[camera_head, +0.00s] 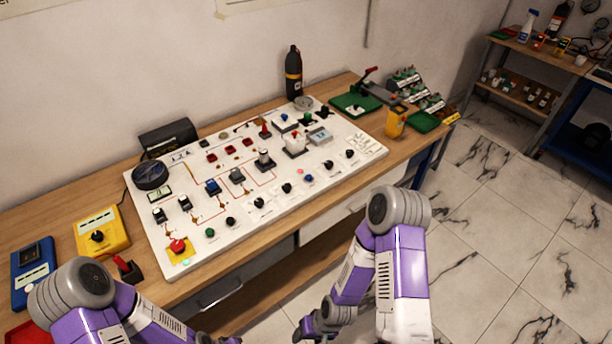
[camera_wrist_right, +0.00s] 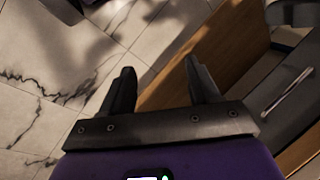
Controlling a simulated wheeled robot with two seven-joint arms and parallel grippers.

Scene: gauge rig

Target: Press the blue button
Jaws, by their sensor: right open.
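A small blue button (camera_head: 309,179) sits in the front row of knobs and buttons on the white gauge panel (camera_head: 185,262), right of centre. It looks tiny in the head view, and I cannot tell its pressed state. My right gripper (camera_head: 304,331) is low at the bottom edge of the head view, in front of the bench and well away from the panel. In the right wrist view its two dark fingers (camera_wrist_right: 160,78) stand apart with nothing between them. My left arm runs off the bottom edge, and its gripper jaws do not show.
A yellow box (camera_head: 101,232) and a blue meter (camera_head: 33,273) stand left. A yellow bottle (camera_head: 396,122) stands right. The bench's front edge lies between my arms and the panel.

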